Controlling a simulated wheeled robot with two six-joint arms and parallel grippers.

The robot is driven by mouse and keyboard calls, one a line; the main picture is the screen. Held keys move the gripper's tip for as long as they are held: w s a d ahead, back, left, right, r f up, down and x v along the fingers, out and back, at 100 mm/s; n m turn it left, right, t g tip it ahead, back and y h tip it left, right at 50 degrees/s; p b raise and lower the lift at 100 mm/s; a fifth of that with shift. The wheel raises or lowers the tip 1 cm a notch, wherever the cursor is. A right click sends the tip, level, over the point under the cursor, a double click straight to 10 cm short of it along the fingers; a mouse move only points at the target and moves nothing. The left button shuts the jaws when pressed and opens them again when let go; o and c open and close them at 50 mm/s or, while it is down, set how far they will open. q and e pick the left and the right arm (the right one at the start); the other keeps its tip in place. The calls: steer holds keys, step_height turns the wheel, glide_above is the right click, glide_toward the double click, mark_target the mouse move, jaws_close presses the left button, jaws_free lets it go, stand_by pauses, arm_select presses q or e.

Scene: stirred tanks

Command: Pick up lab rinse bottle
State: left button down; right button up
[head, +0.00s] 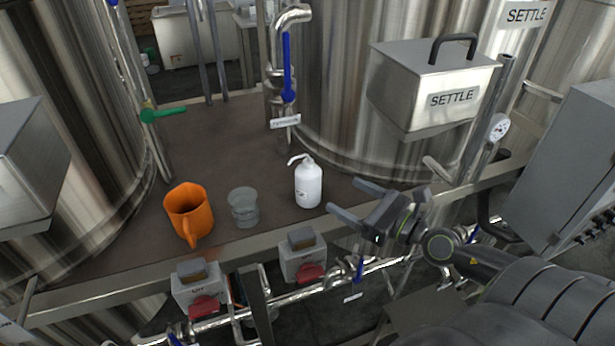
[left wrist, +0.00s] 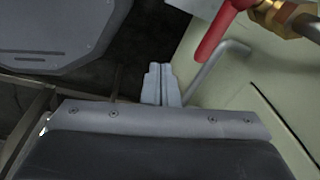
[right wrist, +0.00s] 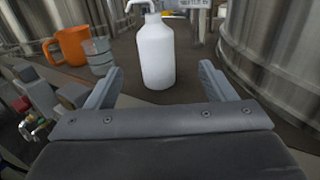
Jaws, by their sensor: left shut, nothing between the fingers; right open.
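The lab rinse bottle (head: 308,186) is white with a bent spout and stands upright on the brown platform between the tanks. My right gripper (head: 349,199) is open, just right of the bottle in the head view, with its fingers toward it. In the right wrist view the bottle (right wrist: 156,55) stands ahead, between and beyond the open fingertips (right wrist: 160,80), and looks clear of them. My left gripper (left wrist: 160,70) shows only in the left wrist view, shut and empty, away from the bottle.
An orange jug (head: 189,212) and a clear beaker (head: 243,207) stand left of the bottle. Steel tanks flank the platform (head: 215,150). A pipe with a blue-handled valve (head: 288,70) comes down behind the bottle. Two boxes with red knobs (head: 303,256) sit at the front edge.

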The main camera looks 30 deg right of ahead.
mark_target(320, 181)
steer(key=p+x, duration=0.2)
steer(key=shift+w+a+r, duration=0.1)
steer(key=shift+w+r, duration=0.15)
steer(key=shift+w, duration=0.05)
steer(key=p+x, duration=0.1)
steer(key=x, duration=0.3)
steer(key=shift+w+a+f+p, duration=0.1)
steer(key=shift+w+f+p, duration=0.05)
steer(key=shift+w+p, duration=0.15)
steer(key=shift+w+a+f, duration=0.1)
steer(key=shift+w+a, duration=0.05)
steer(key=shift+w, duration=0.15)
steer(key=shift+w+a+p, duration=0.1)
steer(key=shift+w+p, duration=0.2)
steer(key=p+x, duration=0.1)
steer(key=x, duration=0.2)
steer(key=shift+w+a, duration=0.15)
steer(key=shift+a, duration=0.1)
steer(key=shift+w+a, duration=0.2)
steer(key=shift+w, duration=0.3)
steer(key=shift+s+d, duration=0.1)
steer(key=shift+c, duration=0.8)
arm_select(q)
step_height(320, 181, up, 6)
steer(key=w, duration=0.1)
arm_select(e)
steer(key=c, duration=1.1)
arm_select(q)
steer(key=shift+w+r, duration=0.1)
